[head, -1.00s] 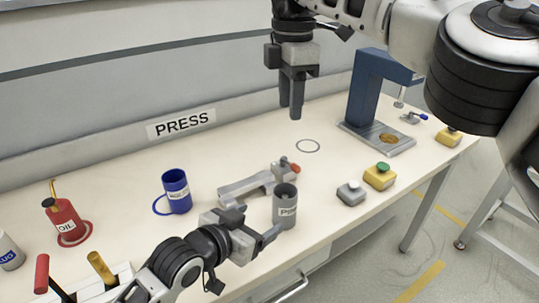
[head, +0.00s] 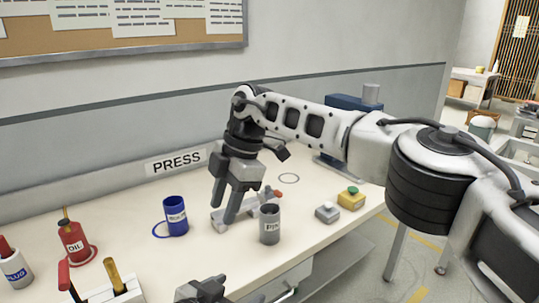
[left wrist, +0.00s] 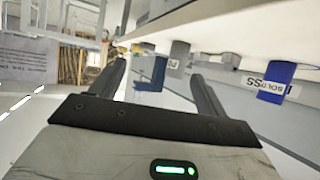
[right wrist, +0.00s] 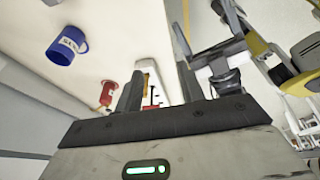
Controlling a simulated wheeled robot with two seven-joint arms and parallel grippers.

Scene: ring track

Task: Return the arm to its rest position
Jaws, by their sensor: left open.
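My left gripper (head: 205,290) shows only in part at the bottom edge of the head view. In the left wrist view its two fingers (left wrist: 160,78) stand apart with nothing between them. My right gripper (head: 226,205) hangs over the bench, fingers down, in front of the grey clamp-like fixture (head: 262,198). Its fingers (right wrist: 160,90) are apart and empty in the right wrist view. The right arm crosses the head view from the right. The grey cup (head: 270,226) stands upright on the bench, right of the right gripper and apart from it.
The blue mug (head: 175,215), red oil can (head: 73,240) and levers (head: 110,272) stand at left. Grey (head: 327,212) and yellow (head: 351,199) button boxes sit near the bench's front edge. The blue press (head: 355,102) behind is partly hidden by my right arm.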

